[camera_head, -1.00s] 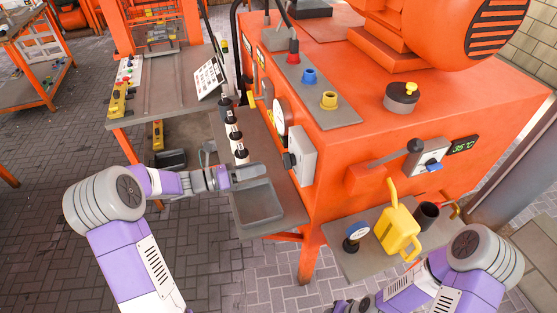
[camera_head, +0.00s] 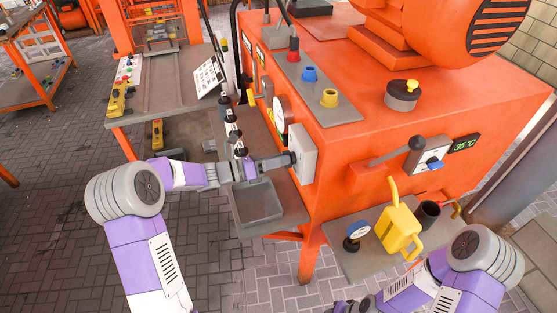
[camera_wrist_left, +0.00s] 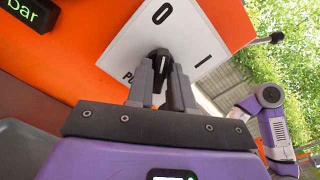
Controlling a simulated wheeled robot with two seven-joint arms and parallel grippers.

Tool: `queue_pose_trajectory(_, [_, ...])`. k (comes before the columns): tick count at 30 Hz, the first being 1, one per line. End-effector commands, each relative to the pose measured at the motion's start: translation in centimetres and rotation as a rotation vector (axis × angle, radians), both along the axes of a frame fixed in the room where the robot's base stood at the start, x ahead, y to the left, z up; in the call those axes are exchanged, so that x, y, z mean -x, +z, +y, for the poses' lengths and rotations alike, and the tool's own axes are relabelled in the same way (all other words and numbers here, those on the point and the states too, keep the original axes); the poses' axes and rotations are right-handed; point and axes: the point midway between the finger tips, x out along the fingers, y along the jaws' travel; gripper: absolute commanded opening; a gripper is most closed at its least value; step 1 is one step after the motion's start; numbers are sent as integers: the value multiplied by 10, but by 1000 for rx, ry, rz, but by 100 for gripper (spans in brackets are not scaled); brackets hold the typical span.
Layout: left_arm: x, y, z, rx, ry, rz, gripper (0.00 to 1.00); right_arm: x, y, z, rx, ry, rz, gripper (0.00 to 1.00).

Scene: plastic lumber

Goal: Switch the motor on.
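The motor's switch is a black rotary knob (camera_wrist_left: 158,60) on a white plate (camera_wrist_left: 150,35) marked O and I, with lettering partly hidden by my fingers. In the head view the switch box (camera_head: 303,153) is on the orange machine's left side. My left gripper (camera_head: 287,160) is at the knob. In the left wrist view its two fingers (camera_wrist_left: 163,85) stand apart, one on either side of the knob; whether they press on it is unclear. My right gripper (camera_head: 350,304) is low at the bottom edge, largely cut off, its fingers unclear.
A lever (camera_head: 398,154), a yellow can (camera_head: 399,230) and a dark cup (camera_head: 428,213) are at the machine's front. The paved floor on the left is open.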

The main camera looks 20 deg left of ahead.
Motion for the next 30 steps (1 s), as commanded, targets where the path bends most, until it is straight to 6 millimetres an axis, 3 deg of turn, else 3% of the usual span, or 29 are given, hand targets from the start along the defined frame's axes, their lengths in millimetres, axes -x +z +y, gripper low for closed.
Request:
queue_pose_trajectory(1, [0,0,0,0,0,0,13,0,0,0,0,0,0,39])
queue_pose_trajectory(4, [0,0,0,0,0,0,0,0,0,0,0,0,0,39])
queue_pose_trajectory(17, [0,-1,0,-29,0,-42,0,0,-4,0,0,0,0,39])
queue_pose_trajectory(30, [1,-3,-1,-216,-1,-320,0,0,-28,0,0,0,0,39])
